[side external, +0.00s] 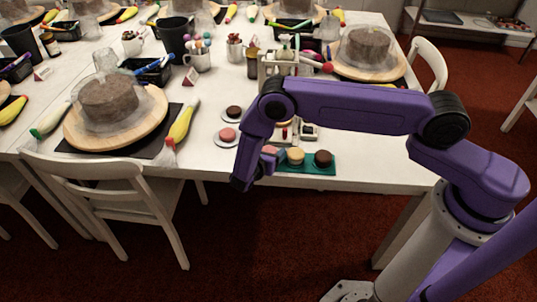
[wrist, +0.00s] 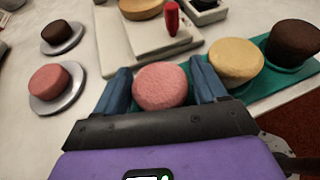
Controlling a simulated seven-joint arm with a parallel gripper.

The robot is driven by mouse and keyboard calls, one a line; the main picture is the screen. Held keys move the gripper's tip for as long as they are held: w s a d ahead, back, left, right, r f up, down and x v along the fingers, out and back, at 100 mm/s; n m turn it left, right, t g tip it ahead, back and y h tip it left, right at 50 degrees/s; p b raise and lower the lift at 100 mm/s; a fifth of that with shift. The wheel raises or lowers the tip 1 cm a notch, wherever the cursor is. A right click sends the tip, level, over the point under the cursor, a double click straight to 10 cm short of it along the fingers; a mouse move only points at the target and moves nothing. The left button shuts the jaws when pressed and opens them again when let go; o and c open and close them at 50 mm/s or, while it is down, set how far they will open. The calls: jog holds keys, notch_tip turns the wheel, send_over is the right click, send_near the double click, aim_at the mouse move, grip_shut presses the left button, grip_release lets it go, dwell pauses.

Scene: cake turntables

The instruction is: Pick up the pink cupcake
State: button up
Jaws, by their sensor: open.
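In the wrist view a round pink cupcake (wrist: 160,86) sits between the two blue fingers of my open gripper (wrist: 164,88). The fingers stand on either side of it; I cannot tell whether they touch it. In the side view this pink cupcake (side external: 269,150) shows only in part beside my wrist, at the left end of the green tray (side external: 308,169). A second pink cake (wrist: 49,81) lies on a small silver saucer to the left in the wrist view; it also shows in the side view (side external: 227,134).
A yellow cupcake (wrist: 236,61) stands close to the right finger, with a dark brown one (wrist: 293,41) beyond it on the tray. Another brown cake (wrist: 55,31) sits on a saucer at the far left. A white stand with a red-handled part (wrist: 171,18) is just behind.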

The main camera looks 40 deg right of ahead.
jog(key=c, duration=0.8)
